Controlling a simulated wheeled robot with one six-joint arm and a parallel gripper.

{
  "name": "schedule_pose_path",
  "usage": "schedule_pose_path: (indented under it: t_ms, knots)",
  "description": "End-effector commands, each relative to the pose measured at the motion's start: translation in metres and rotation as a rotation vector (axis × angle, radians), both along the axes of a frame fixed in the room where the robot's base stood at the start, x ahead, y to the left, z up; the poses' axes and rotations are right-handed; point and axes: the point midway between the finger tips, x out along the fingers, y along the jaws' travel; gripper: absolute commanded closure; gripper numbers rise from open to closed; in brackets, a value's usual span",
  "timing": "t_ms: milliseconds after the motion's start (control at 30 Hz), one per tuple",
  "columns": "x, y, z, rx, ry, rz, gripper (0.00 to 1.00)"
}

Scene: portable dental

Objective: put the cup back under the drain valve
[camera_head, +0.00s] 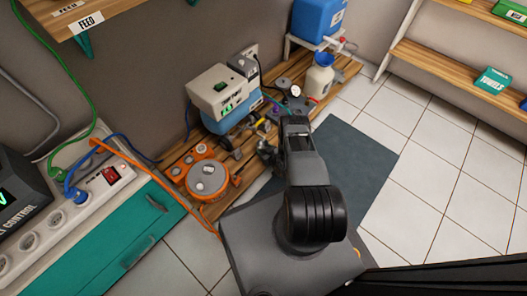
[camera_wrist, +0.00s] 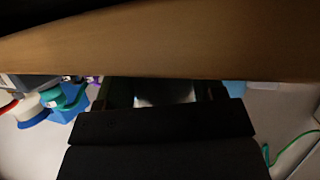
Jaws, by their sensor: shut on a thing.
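My gripper (camera_head: 267,150) is low in front of the compressor, at the end of my dark arm, and is mostly hidden by it. In the wrist view my gripper (camera_wrist: 160,98) is shut, with a pale, shiny thing (camera_wrist: 165,92) between the dark jaws; this looks like the cup, but only a small part shows. The compressor (camera_head: 230,118), a blue tank with a beige box on top, stands on the wooden boards just left of my gripper. Small fittings are by its base. I cannot tell which is the drain valve.
An orange round unit (camera_head: 208,178) with an orange hose is on the boards at left. A white bottle with a blue funnel (camera_head: 319,80) and a blue canister (camera_head: 318,18) are behind. A brown band (camera_wrist: 160,40) fills the upper wrist view. The tiled floor (camera_head: 425,170) at right is clear.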

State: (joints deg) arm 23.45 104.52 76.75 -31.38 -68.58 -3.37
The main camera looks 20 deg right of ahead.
Motion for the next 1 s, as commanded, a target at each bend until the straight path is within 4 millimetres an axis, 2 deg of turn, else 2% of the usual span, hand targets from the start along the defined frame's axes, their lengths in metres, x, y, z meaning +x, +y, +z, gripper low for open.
schedule_pose_path:
  t_ms: [333,367,600,1000]
  knots:
    - [0.0006,0.0017,-0.0034,-0.001,-0.001,0.004,0.63]
    - [0.0006,0.0019,-0.0032,0.0,-0.001,0.004,0.36]
    - [0.0008,0.0023,-0.0019,-0.001,-0.001,0.006,0.13]
    - [0.0007,0.0022,-0.0012,-0.001,-0.001,0.006,0.11]
